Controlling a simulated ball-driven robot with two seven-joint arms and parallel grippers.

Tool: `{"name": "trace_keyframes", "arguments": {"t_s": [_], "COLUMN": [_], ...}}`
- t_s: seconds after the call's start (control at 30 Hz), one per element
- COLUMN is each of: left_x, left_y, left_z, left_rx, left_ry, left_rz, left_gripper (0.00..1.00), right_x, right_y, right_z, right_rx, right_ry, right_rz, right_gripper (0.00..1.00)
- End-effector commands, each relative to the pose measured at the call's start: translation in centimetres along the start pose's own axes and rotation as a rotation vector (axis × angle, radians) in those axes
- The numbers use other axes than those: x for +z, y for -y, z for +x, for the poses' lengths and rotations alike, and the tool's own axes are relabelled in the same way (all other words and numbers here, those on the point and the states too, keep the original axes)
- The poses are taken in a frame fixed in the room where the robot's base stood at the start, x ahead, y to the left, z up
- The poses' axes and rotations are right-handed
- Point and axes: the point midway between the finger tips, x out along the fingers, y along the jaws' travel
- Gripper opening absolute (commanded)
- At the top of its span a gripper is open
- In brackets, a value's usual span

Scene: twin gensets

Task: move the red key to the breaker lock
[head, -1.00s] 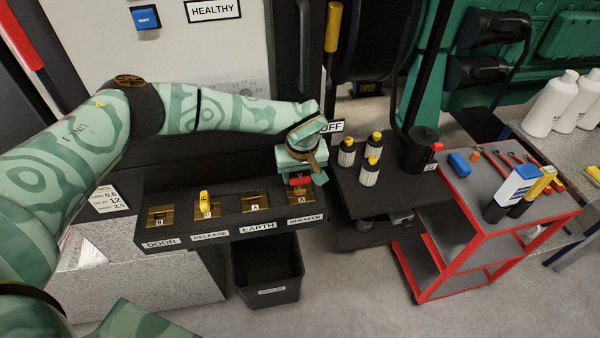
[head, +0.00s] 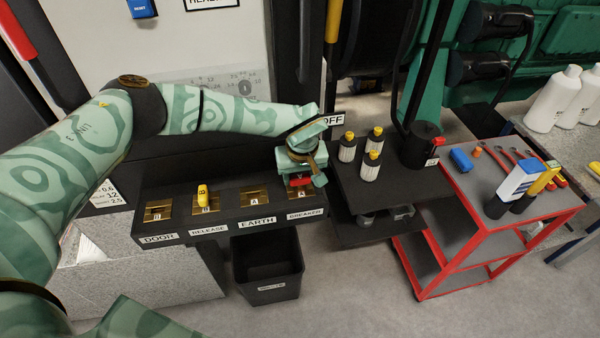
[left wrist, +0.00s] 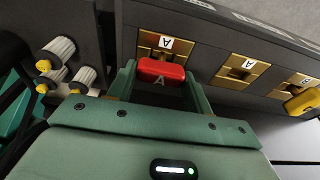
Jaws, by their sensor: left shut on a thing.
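The red key (head: 300,181) is in my left gripper (head: 302,178), at the breaker end of the dark lock panel. In the left wrist view the red key (left wrist: 161,72), lettered A, sits between the two green fingers (left wrist: 160,82), which are shut on it. The breaker lock (head: 306,199) is a brass plate at the panel's right end. It also shows in the left wrist view (left wrist: 164,45), just beyond the key, with its A label uncovered. I cannot tell whether the key touches the plate. My right gripper is not in view.
The panel also bears the earth lock (head: 254,197), the release lock with a yellow key (head: 203,192) and the door lock (head: 158,211). A dark bin (head: 268,290) stands below. Several yellow-capped bottles (head: 371,166) stand on a dark shelf beside a red cart (head: 490,245).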

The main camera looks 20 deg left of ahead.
Motion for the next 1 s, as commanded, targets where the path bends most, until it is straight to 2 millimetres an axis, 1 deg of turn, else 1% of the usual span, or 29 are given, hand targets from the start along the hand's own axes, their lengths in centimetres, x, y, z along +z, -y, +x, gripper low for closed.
{"name": "trace_keyframes", "arguments": {"t_s": [0.1,0.47,0.5,0.57,0.6,0.87,1.0], "left_x": [0.08,0.13,0.14,0.14,0.14,0.10,-0.10], "left_y": [0.00,0.03,0.03,0.04,0.04,0.02,0.01], "left_z": [0.40,0.48,0.49,0.50,0.49,0.40,-0.45], "left_rx": [0.000,-0.001,-0.001,-0.001,-0.001,-0.001,0.000], "left_ry": [0.000,0.001,0.001,0.001,0.001,0.000,-0.001], "left_rz": [0.000,0.000,0.000,0.000,0.000,0.000,0.000], "left_gripper": [0.24,0.24,0.53,0.70,0.76,0.76,0.76], "right_x": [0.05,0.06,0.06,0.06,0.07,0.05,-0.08], "right_y": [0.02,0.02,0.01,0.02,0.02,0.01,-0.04], "right_z": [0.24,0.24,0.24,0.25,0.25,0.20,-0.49], "right_rx": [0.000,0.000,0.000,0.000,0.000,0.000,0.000], "right_ry": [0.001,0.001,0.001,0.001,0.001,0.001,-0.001], "right_rz": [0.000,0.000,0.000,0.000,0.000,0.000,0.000], "right_gripper": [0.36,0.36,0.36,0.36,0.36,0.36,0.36]}}
